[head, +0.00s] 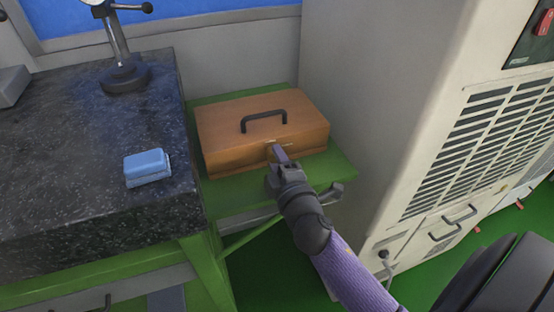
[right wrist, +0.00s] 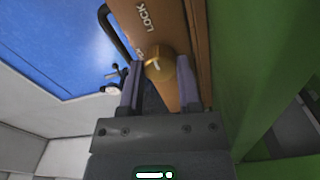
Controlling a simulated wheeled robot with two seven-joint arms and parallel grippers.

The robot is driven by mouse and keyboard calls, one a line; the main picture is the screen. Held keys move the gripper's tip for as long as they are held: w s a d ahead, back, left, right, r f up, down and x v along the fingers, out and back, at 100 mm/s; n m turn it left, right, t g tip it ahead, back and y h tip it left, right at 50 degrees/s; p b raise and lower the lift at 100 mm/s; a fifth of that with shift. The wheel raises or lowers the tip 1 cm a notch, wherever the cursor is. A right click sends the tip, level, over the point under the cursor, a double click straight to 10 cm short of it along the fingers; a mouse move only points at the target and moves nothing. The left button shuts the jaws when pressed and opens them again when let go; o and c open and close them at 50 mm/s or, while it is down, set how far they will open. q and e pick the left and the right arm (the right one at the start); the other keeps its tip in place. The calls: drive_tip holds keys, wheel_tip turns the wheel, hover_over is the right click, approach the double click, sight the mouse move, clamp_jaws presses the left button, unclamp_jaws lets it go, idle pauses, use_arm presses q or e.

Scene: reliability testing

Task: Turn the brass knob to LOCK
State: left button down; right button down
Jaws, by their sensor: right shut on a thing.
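A brown wooden box (head: 230,123) with a black carrying handle (head: 264,121) sits on a green stand (head: 335,168). The brass knob (right wrist: 160,66) is on the box's front face. In the right wrist view it lies between my right gripper's two fingers, with a pale mark on its face. The word LOCK (right wrist: 149,18) is printed on the box beyond the knob; a second, smaller label nearer the knob is too small to read. My right gripper (head: 273,152) is at the box front, shut on the knob, and hides most of it in the head view. My left gripper is not in view.
A dark stone table (head: 80,190) to the left holds a blue block (head: 147,167) and a gauge stand (head: 126,79). A large beige cabinet (head: 370,110) with vents stands close on the right. A blue panel (head: 180,12) is behind.

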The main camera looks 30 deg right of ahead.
idle(0.4)
drive_tip(key=shift+c, duration=1.4)
unclamp_jaws()
drive_tip(key=v, duration=1)
drive_tip(key=shift+b, duration=0.3)
drive_tip(key=shift+w, duration=0.1)
